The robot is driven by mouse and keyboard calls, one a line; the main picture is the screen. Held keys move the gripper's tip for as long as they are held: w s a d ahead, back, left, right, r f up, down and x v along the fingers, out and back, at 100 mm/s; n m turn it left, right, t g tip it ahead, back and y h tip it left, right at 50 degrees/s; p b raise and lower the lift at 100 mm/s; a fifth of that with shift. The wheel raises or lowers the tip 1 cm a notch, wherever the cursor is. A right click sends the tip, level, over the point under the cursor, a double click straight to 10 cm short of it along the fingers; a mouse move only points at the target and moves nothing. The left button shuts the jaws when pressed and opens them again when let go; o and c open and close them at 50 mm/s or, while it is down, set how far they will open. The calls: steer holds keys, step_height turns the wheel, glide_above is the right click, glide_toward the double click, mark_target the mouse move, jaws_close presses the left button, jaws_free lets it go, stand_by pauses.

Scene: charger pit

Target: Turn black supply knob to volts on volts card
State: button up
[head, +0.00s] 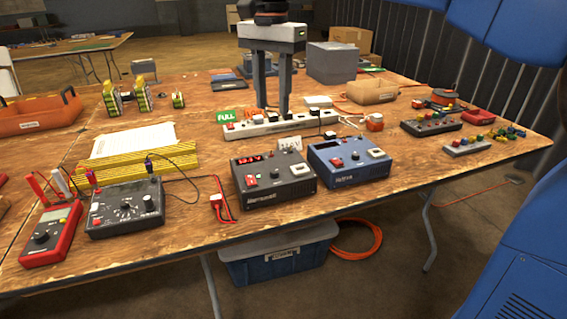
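A black supply box (262,197) stands near the table's front edge, with red lit digits, a red switch and a small black knob (276,173) on its sloped face. The digits and the knob's pointer are too small to read. A small white card (290,144) stands behind it, in front of the power strip; it bears dark marks that I cannot read. It may be the volts card. My gripper (271,110) points down above the table, behind the supply and close to the power strip. Its two fingers are apart with nothing seen between them.
A blue box (347,176) stands right beside the black supply. A white power strip (268,128) with plugs lies behind both. A black dial box (125,222), a red meter (50,238) and leads are at left. Button boxes (431,127) are at right.

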mark_target(274, 171)
step_height(274, 171, down, 17)
steer(key=shift+f, duration=0.2)
stand_by(0.5)
jaws_close()
